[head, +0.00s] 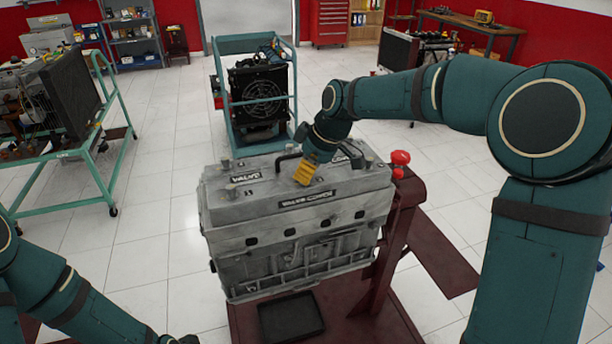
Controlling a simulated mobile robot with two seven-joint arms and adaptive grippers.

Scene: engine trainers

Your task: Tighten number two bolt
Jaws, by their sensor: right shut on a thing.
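The grey engine block with its valve cover (290,225) stands on a dark red stand (385,265) in the middle of the head view. Bolt heads such as this one (226,164) stand on the cover's top. I cannot tell which is number two. My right gripper (312,160) is over the middle of the cover's top, shut on what looks like a yellow tool (304,173). The tool's lower end is at or just above the cover; contact is unclear. My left gripper (180,340) is mostly cut off at the bottom edge, so its jaws do not show.
A red knob (400,158) sits on the stand at the cover's right. A black tray (291,316) lies on the stand in front of the block. A teal-framed radiator cart (258,95) stands behind, another engine cart (100,175) at the left. Tiled floor lies between.

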